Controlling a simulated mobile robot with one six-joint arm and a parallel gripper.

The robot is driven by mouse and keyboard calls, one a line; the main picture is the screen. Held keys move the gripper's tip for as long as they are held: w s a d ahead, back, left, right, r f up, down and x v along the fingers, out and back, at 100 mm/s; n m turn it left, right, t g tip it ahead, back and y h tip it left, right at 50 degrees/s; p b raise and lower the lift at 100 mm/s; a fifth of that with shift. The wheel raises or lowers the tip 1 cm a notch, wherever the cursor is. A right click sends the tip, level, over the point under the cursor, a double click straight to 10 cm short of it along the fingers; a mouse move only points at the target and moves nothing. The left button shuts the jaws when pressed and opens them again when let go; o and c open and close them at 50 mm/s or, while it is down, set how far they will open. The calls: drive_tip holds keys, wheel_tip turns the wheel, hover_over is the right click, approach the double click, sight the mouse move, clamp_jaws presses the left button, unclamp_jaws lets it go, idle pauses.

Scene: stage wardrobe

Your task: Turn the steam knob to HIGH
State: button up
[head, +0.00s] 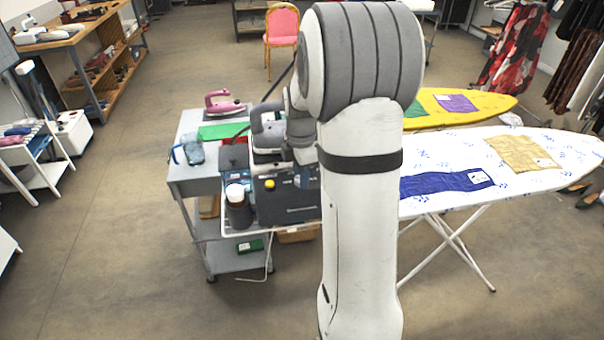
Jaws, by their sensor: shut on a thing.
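My arm covers the right part of the station. The steam knob and its marks cannot be made out, so its setting does not show.
A white ironing board (440,150) stands close on the right. The floor at left is free.

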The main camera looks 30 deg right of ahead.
drive_tip(key=m+b, duration=0.1)
drive_tip(key=m, duration=0.5)
drive_tip(key=shift+f+m+b, duration=0.1)
drive_tip(key=shift+m+b, duration=0.2)
drive_tip(key=m, duration=0.3)
drive_tip(key=shift+m+b, duration=0.3)
drive_tip(key=shift+b, duration=0.05)
drive_tip(key=m, duration=0.3)
drive_tip(key=shift+m, duration=0.3)
drive_tip(key=m+b, duration=0.1)
drive_tip(key=m, duration=0.5)
drive_tip(key=shift+s, duration=0.1)
drive_tip(key=m, duration=0.4)
drive_tip(key=shift+b, duration=0.3)
drive_tip(key=shift+m, duration=1.6)
drive_tip(key=o, duration=1)
drive_tip(key=shift+c, duration=0.2)
